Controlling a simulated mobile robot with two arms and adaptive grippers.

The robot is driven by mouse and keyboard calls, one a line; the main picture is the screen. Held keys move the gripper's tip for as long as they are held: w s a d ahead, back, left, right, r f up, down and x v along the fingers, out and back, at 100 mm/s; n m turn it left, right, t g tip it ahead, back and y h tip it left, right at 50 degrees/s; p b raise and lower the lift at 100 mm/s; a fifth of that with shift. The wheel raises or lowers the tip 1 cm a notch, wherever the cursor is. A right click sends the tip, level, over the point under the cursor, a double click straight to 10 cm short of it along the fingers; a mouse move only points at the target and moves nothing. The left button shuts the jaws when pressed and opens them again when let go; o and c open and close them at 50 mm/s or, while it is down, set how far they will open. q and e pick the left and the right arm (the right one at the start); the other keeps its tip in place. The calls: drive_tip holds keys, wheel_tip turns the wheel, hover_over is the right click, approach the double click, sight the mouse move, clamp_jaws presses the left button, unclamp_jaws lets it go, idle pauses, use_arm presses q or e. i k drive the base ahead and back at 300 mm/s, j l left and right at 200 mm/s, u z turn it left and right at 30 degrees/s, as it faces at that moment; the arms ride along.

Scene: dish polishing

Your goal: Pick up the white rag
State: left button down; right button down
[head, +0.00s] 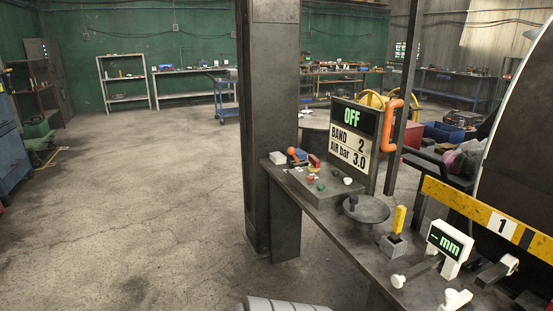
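I cannot make out a white rag for certain. A crumpled pale pink and grey heap (462,156) lies in a dark container at the right, behind the yellow bar; it looks like cloth, but I cannot tell its pieces apart. Small white shapes (452,300) show at the front right of the workbench, and they look like hard fittings rather than cloth. Neither of my grippers is in view.
The floor (150,210) at left is clear.

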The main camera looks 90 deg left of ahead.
sight(278, 157)
drive_tip(key=u, duration=2.8)
drive_tip(key=z, duration=2.45)
drive_tip(key=u, duration=2.45)
drive_tip(key=i+j, duration=0.25)
drive_tip(key=i, duration=0.3)
drive_tip(key=i+j+z, duration=0.15)
drive_tip(key=i+j, duration=0.15)
drive_tip(key=i, duration=0.25)
drive_tip(key=i+j, duration=0.3)
drive_tip(key=i, duration=0.2)
drive_tip(key=z, duration=0.05)
